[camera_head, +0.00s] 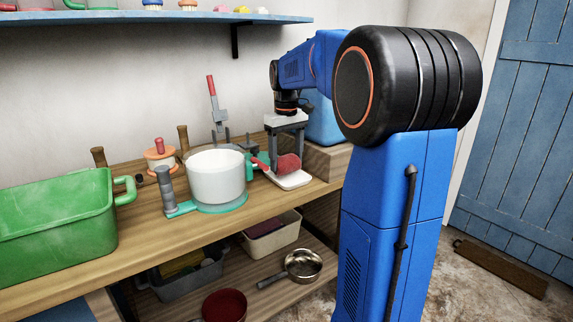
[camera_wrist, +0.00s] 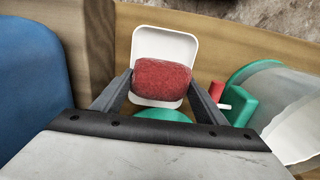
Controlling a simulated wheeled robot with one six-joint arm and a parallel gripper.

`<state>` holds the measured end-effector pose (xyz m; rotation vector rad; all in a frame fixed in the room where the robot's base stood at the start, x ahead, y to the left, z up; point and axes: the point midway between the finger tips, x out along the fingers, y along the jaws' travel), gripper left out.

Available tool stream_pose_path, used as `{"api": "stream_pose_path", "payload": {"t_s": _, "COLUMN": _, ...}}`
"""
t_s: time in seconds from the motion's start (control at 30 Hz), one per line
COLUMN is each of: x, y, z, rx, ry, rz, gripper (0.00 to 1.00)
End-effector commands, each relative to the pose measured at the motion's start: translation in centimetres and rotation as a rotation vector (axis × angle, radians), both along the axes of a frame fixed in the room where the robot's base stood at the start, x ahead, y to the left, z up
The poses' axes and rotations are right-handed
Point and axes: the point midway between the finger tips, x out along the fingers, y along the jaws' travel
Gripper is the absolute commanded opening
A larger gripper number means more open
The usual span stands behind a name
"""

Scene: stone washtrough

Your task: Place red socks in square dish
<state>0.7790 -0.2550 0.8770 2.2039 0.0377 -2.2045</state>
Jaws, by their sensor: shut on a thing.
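The red socks (camera_head: 289,164) are a rounded, rough red bundle between the fingers of my gripper (camera_head: 286,150). In the wrist view the bundle (camera_wrist: 162,80) sits between the two grey fingertips (camera_wrist: 160,75). The square dish (camera_head: 292,181) is white and shallow with rounded corners, near the front edge of the wooden worktop. In the wrist view the socks cover the middle of the dish (camera_wrist: 166,39), whose far part and side rims show. The socks are over or in the dish; I cannot tell whether they touch its floor.
A white tub (camera_head: 216,177) on a teal base stands left of the dish, with a teal and red part close by. A green basin (camera_head: 55,221) is at the far left. A wooden block (camera_head: 318,159) and blue container (camera_head: 322,122) stand behind to the right.

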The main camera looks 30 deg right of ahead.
Motion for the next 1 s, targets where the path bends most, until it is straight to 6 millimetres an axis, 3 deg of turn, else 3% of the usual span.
{"api": "stream_pose_path", "payload": {"t_s": 0.13, "x": 0.0, "y": 0.0, "z": -1.8, "rx": 0.0, "ry": 0.001, "rz": 0.0, "gripper": 0.42}}
{"api": "stream_pose_path", "payload": {"t_s": 0.57, "x": 0.0, "y": 0.0, "z": -2.3, "rx": 0.0, "ry": 0.0, "rz": 0.0, "gripper": 0.42}}
{"api": "stream_pose_path", "payload": {"t_s": 0.6, "x": 0.0, "y": 0.0, "z": -2.4, "rx": 0.0, "ry": 0.0, "rz": 0.0, "gripper": 0.68}}
{"api": "stream_pose_path", "payload": {"t_s": 0.67, "x": 0.0, "y": 0.0, "z": -2.4, "rx": 0.0, "ry": 0.001, "rz": 0.0, "gripper": 0.83}}
{"api": "stream_pose_path", "payload": {"t_s": 1.0, "x": 0.0, "y": 0.0, "z": -2.4, "rx": 0.001, "ry": 0.002, "rz": 0.0, "gripper": 0.85}}
